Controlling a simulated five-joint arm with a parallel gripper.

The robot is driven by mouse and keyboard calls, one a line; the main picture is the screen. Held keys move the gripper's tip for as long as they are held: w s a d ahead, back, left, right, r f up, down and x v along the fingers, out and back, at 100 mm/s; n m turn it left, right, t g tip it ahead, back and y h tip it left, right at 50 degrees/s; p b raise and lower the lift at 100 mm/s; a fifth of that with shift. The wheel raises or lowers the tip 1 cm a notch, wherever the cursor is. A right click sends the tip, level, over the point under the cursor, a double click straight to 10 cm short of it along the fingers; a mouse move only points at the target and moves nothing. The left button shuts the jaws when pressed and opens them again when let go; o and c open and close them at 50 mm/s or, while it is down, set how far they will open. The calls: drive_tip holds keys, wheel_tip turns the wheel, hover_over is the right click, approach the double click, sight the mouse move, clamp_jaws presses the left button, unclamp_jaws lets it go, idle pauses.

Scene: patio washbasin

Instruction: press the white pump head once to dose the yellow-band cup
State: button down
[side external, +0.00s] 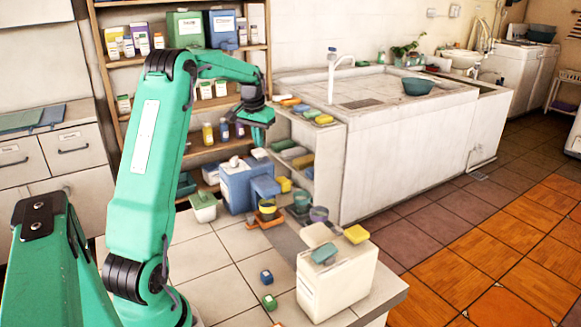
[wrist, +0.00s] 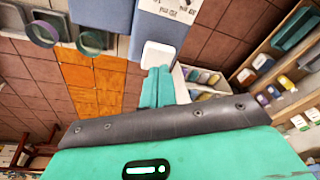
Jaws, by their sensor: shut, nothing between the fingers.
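A blue dispenser box (side external: 238,187) stands on the tiled counter, with a blue spout block (side external: 265,187) on its front. The white pump head (side external: 259,153) shows above it, and appears as a white square in the wrist view (wrist: 158,52). My gripper (side external: 258,142) is shut and empty, pointing down just above the pump head. In the wrist view its green fingertips (wrist: 157,72) overlap the near edge of the pump head; I cannot tell whether they touch. A dark cup with a yellowish band (side external: 267,207) sits below the spout on an orange base.
A green cup (side external: 302,199) and a grey-purple cup (side external: 319,214) stand to the right. A white box (side external: 335,280) with a teal item on top is at the counter's front right. Two small blocks lie near it. Shelves (side external: 190,60) with bottles stand behind.

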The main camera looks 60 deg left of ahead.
drive_tip(key=shift+f, duration=1.35)
drive_tip(key=shift+r, duration=1.35)
wheel_tip(320, 180, up, 6)
idle(0.9)
